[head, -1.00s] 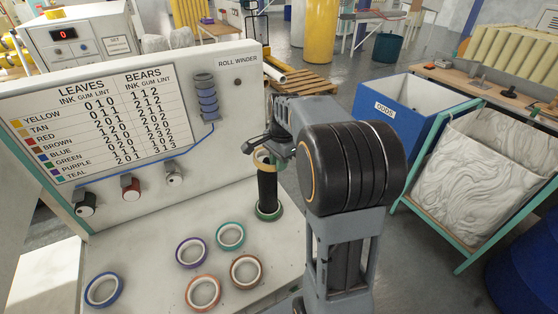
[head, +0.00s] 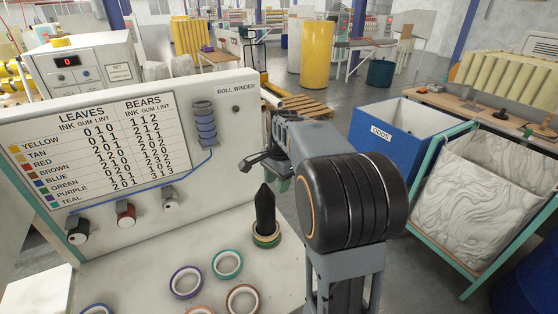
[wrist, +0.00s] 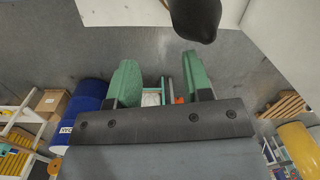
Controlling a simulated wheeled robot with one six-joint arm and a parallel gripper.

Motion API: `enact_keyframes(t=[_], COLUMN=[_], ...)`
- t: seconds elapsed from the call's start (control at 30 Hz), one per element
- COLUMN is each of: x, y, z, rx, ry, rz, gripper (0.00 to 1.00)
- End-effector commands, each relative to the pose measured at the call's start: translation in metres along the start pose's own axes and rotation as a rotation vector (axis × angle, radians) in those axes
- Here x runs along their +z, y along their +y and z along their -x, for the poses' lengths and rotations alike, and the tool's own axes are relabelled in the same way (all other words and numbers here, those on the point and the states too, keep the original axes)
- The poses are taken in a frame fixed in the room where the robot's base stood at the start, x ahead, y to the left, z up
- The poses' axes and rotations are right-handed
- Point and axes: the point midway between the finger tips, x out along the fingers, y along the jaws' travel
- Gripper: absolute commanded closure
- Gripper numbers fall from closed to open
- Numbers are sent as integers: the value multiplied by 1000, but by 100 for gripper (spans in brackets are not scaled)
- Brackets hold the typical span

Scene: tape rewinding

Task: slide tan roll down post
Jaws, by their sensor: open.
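The black post (head: 265,210) stands upright on the white bench, its pointed tip bare. The tan roll (head: 267,232) sits low around the post, resting on the green roll (head: 267,243) at its foot. My gripper (head: 267,165) is above the post, apart from it and empty. In the wrist view my gripper's two green fingers (wrist: 161,80) stand wide apart with nothing between them. The post's dark tip (wrist: 195,20) shows beyond the fingertips in that view. The rolls are not seen in the wrist view.
Loose purple (head: 186,282), teal (head: 227,264) and brown (head: 242,300) rolls lie on the bench (head: 140,275) left of the post. The upright panel (head: 225,130) with the table of numbers stands behind. A blue bin (head: 400,125) is off to the right.

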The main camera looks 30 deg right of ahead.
Motion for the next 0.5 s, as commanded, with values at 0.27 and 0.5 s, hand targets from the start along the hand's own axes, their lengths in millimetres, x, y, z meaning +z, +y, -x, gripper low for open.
enact_keyframes(t=[0.27,0.5], x=[0,0], y=[0,0], z=[59,96], rx=[-4,-1], ry=[3,1], rz=[0,0], gripper=[54,54])
